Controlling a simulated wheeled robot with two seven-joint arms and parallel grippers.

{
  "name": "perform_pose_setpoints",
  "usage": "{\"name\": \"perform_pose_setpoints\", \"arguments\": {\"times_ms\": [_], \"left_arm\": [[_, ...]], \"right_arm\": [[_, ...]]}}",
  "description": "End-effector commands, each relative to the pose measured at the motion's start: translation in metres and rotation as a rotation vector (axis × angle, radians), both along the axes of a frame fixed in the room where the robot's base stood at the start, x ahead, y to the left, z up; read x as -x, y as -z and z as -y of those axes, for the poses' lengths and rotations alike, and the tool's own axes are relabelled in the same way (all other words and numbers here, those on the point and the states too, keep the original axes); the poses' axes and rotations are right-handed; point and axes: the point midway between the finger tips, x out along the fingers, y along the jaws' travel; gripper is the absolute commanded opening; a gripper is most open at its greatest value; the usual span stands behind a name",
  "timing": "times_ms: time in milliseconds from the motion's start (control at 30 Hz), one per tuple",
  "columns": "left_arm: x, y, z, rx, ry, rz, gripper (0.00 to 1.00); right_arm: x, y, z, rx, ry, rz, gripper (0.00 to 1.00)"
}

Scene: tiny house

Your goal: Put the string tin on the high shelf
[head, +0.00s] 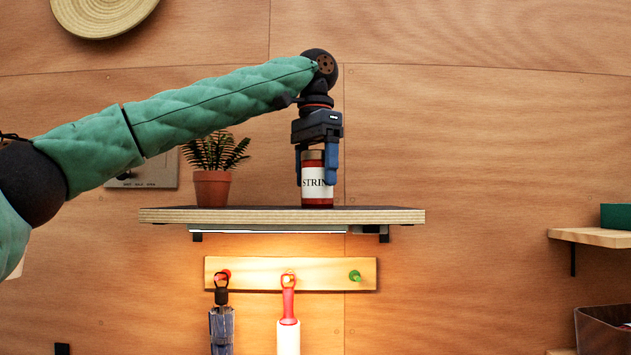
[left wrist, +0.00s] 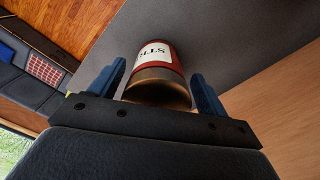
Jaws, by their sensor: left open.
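The string tin (head: 317,187), red with a white label and a brass-coloured lid, stands upright on the high shelf (head: 240,215). My left gripper (head: 316,178) points down over it, open, with one blue finger on each side of the tin. In the left wrist view the tin (left wrist: 155,72) lies between the two fingers (left wrist: 158,88), with a gap showing on each side. The tin's base appears to rest on the grey shelf top (left wrist: 215,40). My right gripper is in neither view.
A potted fern (head: 212,190) stands on the shelf left of the tin. The shelf right of the tin is clear. Below are a lit lamp strip (head: 270,229) and a peg rail (head: 320,262) with hanging items. A lower side shelf (head: 590,237) holds a green box (head: 615,217).

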Motion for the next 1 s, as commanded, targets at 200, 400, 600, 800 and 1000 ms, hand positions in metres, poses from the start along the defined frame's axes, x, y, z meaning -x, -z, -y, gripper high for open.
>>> {"name": "perform_pose_setpoints", "arguments": {"times_ms": [200,400,600,800,1000], "left_arm": [[0.001,-0.03,0.0,0.0,-0.002,0.004,0.77],[0.001,-0.058,0.001,-0.001,-0.002,0.004,0.77],[0.001,-0.084,0.001,-0.001,-0.001,0.004,0.77],[0.001,-0.1,0.0,0.0,-0.001,0.002,0.77],[0.0,-0.104,0.0,0.0,0.0,0.001,0.77]], "right_arm": [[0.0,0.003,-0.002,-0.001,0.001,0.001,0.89],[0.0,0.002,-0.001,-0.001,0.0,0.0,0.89],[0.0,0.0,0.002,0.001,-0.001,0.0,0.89],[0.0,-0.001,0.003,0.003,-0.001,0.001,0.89],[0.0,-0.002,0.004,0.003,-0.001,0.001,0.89]]}}
